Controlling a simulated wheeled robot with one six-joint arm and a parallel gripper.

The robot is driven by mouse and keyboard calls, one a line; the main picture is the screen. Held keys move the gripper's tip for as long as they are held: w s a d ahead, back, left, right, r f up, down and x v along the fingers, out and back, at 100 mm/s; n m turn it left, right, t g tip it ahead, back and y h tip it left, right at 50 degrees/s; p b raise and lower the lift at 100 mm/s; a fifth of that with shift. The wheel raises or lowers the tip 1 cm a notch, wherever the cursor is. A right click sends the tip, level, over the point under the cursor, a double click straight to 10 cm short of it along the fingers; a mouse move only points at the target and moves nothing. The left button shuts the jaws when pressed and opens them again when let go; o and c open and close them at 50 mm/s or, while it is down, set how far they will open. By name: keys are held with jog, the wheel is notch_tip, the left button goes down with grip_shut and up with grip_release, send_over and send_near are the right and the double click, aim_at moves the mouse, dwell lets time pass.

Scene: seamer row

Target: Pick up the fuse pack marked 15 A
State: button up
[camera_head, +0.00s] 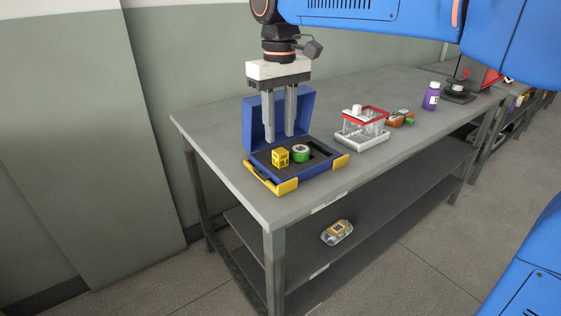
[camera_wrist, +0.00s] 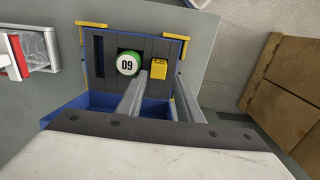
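A yellow block (camera_head: 280,157) with black print, likely the fuse pack, sits in the dark insert of an open blue case (camera_head: 313,178) with yellow corners. The print is too small to read surely as 15 A. The block also shows in the wrist view (camera_wrist: 159,67), between the lines of my fingers. A green round item with a white top (camera_head: 301,153) marked 09 sits beside it; it also shows in the wrist view (camera_wrist: 128,64). My gripper (camera_head: 280,137) is open and empty, pointing down above the case, with its fingertips close above the yellow block.
The case stands near the end of a grey table (camera_head: 215,135). A clear pack with a yellow label (camera_head: 337,232) lies on the lower shelf.

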aim_at(280, 150)
jog(key=shift+w+f, duration=0.15)
jog(key=shift+f, duration=3.3)
jog(key=c, duration=0.8)
jog(key=shift+r, duration=0.1)
